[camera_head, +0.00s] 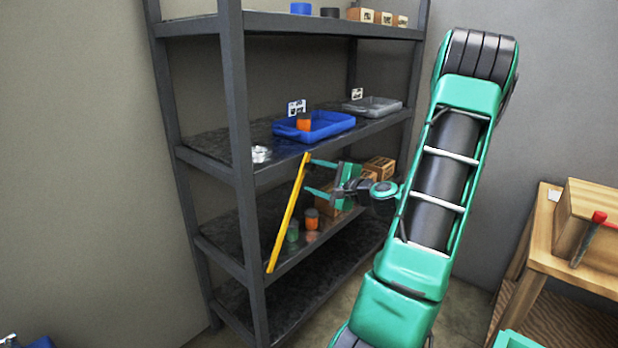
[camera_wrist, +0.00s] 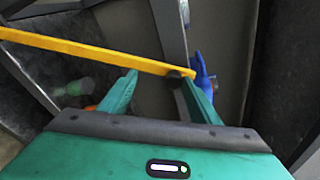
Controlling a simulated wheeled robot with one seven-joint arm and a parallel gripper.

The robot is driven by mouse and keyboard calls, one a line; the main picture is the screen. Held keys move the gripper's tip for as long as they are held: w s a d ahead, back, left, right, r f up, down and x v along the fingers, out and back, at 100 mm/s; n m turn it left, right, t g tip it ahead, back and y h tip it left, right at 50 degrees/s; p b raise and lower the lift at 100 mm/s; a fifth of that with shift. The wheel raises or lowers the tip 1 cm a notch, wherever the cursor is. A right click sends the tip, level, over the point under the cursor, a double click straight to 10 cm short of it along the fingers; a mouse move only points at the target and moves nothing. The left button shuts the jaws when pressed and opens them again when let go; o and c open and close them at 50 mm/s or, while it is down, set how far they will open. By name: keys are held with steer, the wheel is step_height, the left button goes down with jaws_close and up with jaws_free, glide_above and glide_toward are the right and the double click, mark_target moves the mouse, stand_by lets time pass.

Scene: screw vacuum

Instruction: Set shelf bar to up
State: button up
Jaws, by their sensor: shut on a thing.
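The shelf bar is a long yellow bar (camera_head: 288,215) slanting across the front of the dark shelf rack, its upper end by the middle shelf's front edge and its lower end near the left post. In the wrist view the yellow bar (camera_wrist: 80,50) runs from the left edge to the fingertips. My gripper (camera_head: 308,177) is at the bar's upper part, coming from the right. Its green fingers (camera_wrist: 163,80) stand apart on the bar near its end, shut on it. The exact contact is partly hidden.
The middle shelf holds a blue tray (camera_head: 328,128) with an orange-and-dark jar (camera_head: 303,122), and a grey tray (camera_head: 372,106). Jars (camera_head: 311,220) and boxes (camera_head: 380,168) stand on the shelf below, behind the bar. A wooden table (camera_head: 575,262) is at right.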

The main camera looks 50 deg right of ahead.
steer(key=s, duration=0.8)
steer(key=shift+d+r, duration=0.15)
steer(key=shift+d, duration=0.3)
stand_by(0.6)
steer(key=s, duration=0.7)
steer(key=shift+s+a+r, duration=0.15)
steer(key=shift+a+r, duration=0.25)
steer(key=shift+r, duration=0.05)
